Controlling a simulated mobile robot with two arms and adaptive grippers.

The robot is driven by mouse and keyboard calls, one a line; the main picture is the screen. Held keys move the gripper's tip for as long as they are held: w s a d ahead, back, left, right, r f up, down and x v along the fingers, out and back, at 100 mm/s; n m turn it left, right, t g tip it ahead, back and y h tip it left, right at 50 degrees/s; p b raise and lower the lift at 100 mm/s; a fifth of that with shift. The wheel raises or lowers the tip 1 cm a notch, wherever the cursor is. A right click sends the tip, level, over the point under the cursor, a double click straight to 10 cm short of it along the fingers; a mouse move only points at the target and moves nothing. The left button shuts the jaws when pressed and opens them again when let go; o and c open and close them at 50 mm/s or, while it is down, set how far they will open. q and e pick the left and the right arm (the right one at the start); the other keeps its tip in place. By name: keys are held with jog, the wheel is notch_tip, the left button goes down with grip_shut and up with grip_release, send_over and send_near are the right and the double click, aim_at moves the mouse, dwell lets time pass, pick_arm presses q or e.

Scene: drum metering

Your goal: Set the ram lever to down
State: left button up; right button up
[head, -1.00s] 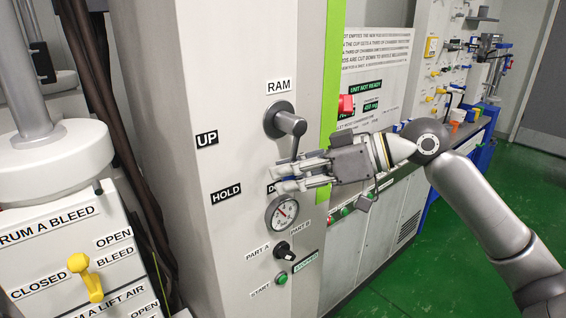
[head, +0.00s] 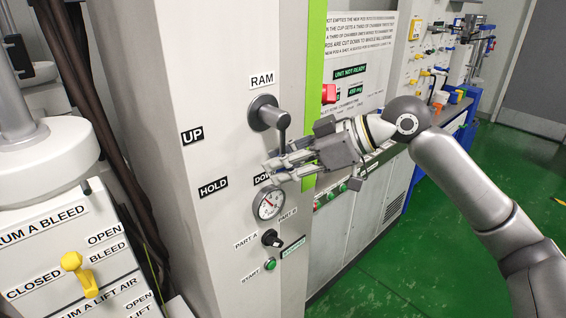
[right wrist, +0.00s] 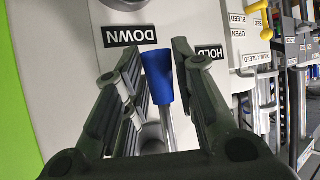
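The ram lever (head: 282,130) has a round dark grey hub under the RAM label, and its arm hangs downward in the head view. Its lower end is hidden there behind my right gripper (head: 275,168). In the right wrist view a blue grip (right wrist: 157,76) on a metal rod lies between my two spread fingers, with a gap on each side. In that view the grip appears between the DOWN label (right wrist: 130,36) and the HOLD label (right wrist: 207,52), closer to DOWN. My right gripper partly covers DOWN in the head view. My left gripper is out of view.
A pressure gauge (head: 268,203), a black selector knob (head: 271,238) and a green START button (head: 270,264) sit below on the same panel. A red button (head: 328,93) is to the right. A yellow lever (head: 78,272) is at lower left. Green floor is open at right.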

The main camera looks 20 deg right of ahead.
jog(key=o, duration=0.4)
jog(key=shift+d, duration=0.1)
jog(key=shift+d+r, duration=0.1)
jog(key=v, duration=1.1)
jog(key=shift+s+d+r, duration=0.1)
jog(key=shift+s+d, duration=0.15)
jog(key=shift+d, duration=0.05)
